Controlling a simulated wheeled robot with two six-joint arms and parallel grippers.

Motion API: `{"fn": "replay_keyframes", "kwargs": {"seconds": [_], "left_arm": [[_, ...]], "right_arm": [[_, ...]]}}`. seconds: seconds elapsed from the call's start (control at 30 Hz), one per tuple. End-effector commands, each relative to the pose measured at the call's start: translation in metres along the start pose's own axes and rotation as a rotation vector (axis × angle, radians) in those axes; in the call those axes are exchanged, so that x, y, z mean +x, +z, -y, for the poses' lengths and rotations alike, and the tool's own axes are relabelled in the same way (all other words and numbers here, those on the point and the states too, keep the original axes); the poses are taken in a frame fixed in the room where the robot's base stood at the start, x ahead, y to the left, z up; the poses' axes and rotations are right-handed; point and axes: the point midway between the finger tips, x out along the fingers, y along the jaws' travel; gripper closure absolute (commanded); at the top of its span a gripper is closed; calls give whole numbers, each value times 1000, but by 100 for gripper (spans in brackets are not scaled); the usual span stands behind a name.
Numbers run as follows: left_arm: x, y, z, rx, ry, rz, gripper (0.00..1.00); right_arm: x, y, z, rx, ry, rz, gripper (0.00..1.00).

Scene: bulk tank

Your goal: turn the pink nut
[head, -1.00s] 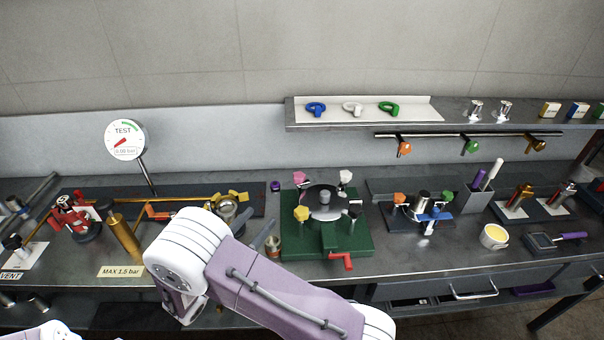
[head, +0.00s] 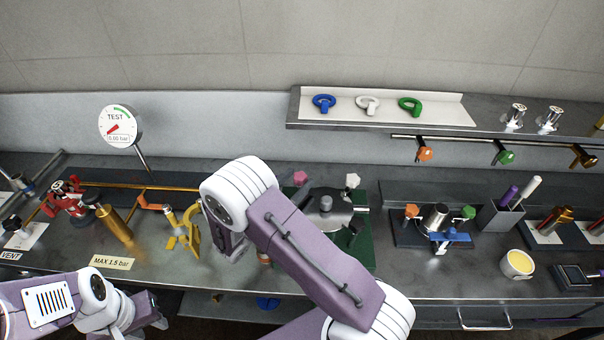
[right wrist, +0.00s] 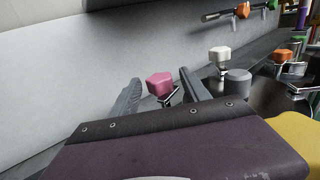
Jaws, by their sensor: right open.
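The pink nut (head: 300,178) stands at the back left of the round grey lid (head: 325,220) on the green base (head: 361,250). In the right wrist view the pink nut (right wrist: 160,83) shows between my right gripper's (right wrist: 158,90) two spread fingers, a little beyond them; the gripper is open, with no visible contact.
A white nut (head: 352,181) stands right of the pink one, and a yellow nut (right wrist: 298,130) shows close at right in the wrist view. A gauge (head: 117,126) and brass pipework stand left. A shelf (head: 390,128) overhangs the bench behind. My right arm covers the base's front left.

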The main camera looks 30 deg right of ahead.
Motion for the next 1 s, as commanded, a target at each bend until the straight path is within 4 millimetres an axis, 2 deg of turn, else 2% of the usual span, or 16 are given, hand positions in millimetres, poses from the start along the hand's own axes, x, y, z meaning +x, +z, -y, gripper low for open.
{"fn": "replay_keyframes", "kwargs": {"seconds": [0.13,0.43,0.47,0.6,0.67,1.0], "left_arm": [[-4,0,0,0,0,0,64],[-3,0,0,0,0,0,64],[-3,0,0,0,0,0,64],[-3,0,0,0,0,0,64],[-3,0,0,0,0,0,64],[-2,0,0,0,0,0,64]], "right_arm": [[19,1,0,0,-2,0,45],[25,0,0,1,1,0,45],[25,0,0,1,1,0,48],[25,0,0,1,1,0,87],[24,0,0,1,1,0,100],[24,-1,-1,4,-60,-1,100]]}}
